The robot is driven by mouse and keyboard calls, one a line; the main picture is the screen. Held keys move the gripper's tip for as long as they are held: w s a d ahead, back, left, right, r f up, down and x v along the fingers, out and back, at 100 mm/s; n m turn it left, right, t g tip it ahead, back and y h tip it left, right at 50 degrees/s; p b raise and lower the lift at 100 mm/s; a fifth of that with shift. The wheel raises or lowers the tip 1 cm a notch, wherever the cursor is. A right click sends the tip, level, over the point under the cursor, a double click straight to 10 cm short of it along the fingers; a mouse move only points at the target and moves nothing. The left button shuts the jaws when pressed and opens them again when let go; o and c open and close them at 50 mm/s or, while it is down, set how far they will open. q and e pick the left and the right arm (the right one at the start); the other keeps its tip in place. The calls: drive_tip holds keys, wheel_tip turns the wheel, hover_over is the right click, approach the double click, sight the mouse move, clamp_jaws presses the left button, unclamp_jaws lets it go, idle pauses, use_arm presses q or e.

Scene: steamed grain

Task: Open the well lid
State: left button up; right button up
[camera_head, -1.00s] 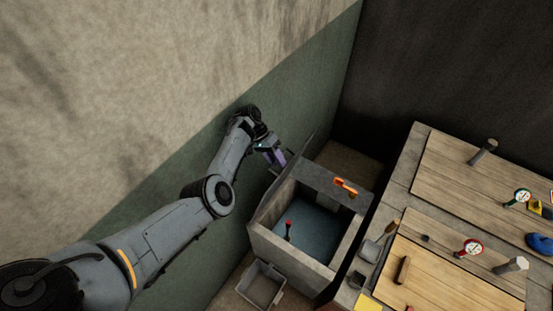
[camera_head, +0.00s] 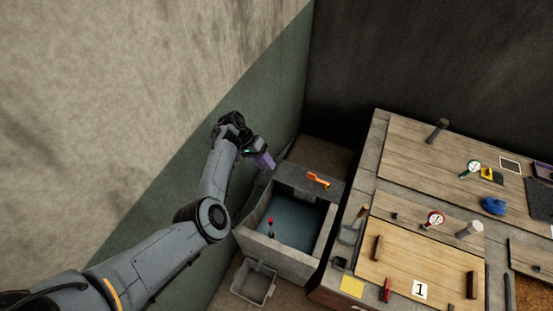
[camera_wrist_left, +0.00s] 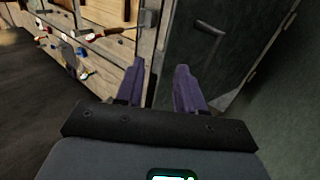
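The well (camera_head: 280,248) is a grey stone basin in the middle of the head view. Its top is open and dark blue water (camera_head: 298,220) shows inside. A thin dark panel, which looks like the well lid (camera_head: 256,190), stands raised along the basin's wall side. In the left wrist view a dark panel with a handle, probably this lid (camera_wrist_left: 195,60), fills the area beyond the fingers. My left gripper (camera_head: 264,160) has purple fingers and is near the lid's far end. In the wrist view its fingers (camera_wrist_left: 160,85) are apart with nothing between them. My right gripper is out of view.
An orange-handled tool (camera_head: 318,180) lies on the well's back ledge. A grey bin (camera_head: 254,282) sits on the floor in front. A wood-topped counter (camera_head: 405,160) with gauges and tools is at right. The green wall is close at left.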

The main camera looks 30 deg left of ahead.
use_arm(q)
drive_tip(key=shift+d+r, duration=0.5)
drive_tip(key=shift+d, duration=0.3)
drive_tip(key=shift+d+r, duration=0.45)
drive_tip(key=shift+d, duration=0.4)
drive_tip(key=shift+d+r, duration=0.5)
drive_tip(key=shift+d, duration=0.3)
